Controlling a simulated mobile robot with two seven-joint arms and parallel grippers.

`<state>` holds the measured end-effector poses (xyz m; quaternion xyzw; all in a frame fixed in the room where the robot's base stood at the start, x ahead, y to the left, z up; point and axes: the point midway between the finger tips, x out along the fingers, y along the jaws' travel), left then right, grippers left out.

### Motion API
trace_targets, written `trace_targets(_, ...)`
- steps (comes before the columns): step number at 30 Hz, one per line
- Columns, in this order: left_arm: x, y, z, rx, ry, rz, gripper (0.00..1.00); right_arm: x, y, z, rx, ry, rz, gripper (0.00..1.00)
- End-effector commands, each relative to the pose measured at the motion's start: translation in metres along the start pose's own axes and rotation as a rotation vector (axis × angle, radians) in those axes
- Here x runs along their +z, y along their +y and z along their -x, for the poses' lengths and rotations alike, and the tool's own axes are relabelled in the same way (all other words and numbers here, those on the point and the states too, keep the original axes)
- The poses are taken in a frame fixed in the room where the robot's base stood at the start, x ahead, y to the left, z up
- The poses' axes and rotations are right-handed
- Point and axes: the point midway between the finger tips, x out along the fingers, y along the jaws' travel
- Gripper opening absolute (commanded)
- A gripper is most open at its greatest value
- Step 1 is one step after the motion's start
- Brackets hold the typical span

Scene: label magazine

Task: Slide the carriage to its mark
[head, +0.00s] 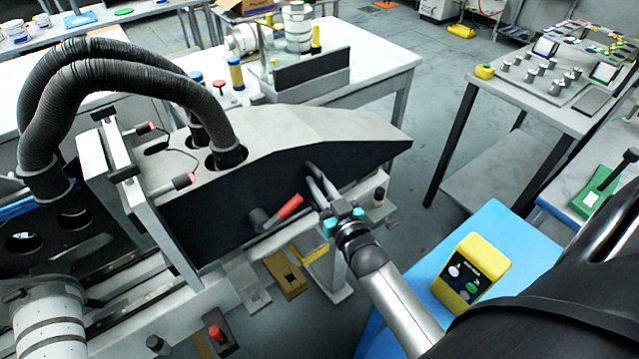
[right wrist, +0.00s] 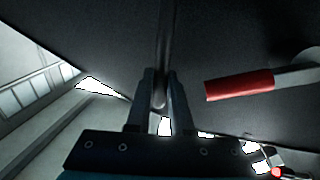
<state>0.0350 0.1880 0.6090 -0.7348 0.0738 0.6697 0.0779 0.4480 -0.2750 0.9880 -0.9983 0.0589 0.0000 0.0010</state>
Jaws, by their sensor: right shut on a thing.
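The carriage (head: 250,140) is a large grey housing with a black side panel, standing on rails at the left and middle of the head view. Its black panel (right wrist: 225,60) fills much of the right wrist view. My right gripper (head: 320,188) reaches up to this panel from the lower right. In the right wrist view its two dark fingers (right wrist: 160,100) are shut on a slim grey bar handle (right wrist: 163,55) in front of the panel. A red-gripped lever (head: 288,208) is just left of the gripper. I cannot make out the mark clearly. My left gripper is not in view.
Two ribbed black hoses (head: 100,60) run to the carriage top. A rail (head: 125,280) runs below it. A yellow control box (head: 472,270) stands on a blue surface at right. A bench with a black block (head: 312,70) stands behind. Open floor (head: 425,130) lies right of the carriage.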

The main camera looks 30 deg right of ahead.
Motion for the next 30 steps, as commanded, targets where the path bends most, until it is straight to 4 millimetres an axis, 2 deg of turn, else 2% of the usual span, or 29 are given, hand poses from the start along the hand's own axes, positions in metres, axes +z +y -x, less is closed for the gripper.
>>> trace_targets(7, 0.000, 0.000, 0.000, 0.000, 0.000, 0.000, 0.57, 0.001, 0.003, -0.001, 0.000, -0.001, 0.001, 0.00)
trace_targets(12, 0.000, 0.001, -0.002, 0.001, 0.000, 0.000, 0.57, 0.001, 0.027, -0.005, 0.003, -0.001, 0.004, 0.00)
trace_targets(18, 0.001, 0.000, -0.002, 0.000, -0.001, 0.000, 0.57, 0.001, 0.037, -0.007, 0.006, -0.003, 0.002, 0.00)
trace_targets(23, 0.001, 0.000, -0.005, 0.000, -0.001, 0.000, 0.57, 0.001, 0.057, -0.012, 0.007, -0.004, 0.002, 0.00)
trace_targets(30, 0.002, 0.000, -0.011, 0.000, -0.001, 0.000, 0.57, 0.002, 0.095, -0.019, 0.010, -0.005, 0.003, 0.00)
